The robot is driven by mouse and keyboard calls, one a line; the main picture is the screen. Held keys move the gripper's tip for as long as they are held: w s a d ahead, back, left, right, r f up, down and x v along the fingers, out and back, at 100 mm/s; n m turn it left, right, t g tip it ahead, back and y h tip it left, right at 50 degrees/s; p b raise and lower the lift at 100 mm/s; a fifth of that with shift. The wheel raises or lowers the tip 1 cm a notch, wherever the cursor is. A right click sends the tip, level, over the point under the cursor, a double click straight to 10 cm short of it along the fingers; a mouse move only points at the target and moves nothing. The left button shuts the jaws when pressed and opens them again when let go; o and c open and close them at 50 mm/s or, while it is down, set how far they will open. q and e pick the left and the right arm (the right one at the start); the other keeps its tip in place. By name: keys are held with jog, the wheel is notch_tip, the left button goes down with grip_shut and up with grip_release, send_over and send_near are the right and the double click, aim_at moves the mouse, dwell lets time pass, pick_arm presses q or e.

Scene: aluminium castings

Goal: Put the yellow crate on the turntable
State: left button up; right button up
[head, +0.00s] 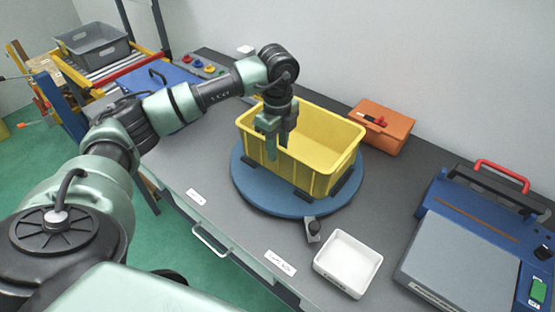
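The yellow crate (334,164) is upright and empty as far as I can see into it. It sits over the round blue turntable (268,196) on the grey bench, with dark blocks by its lower corners. My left gripper (279,148) points down at the crate's near left wall. One finger is in front of that wall and the other is by the rim or just inside. I cannot tell whether the fingers press on the wall. My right gripper is not in view.
A white tray (348,263) lies in front of the turntable. An orange box (382,127) stands behind the crate. A blue device with a red handle (480,235) fills the right. A grey crate (94,45) sits on a roller rack at far left.

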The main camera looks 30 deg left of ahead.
pick_arm(q)
notch_tip(320, 180, up, 7)
jog(key=shift+r+b, duration=0.1)
jog(key=shift+b, duration=0.45)
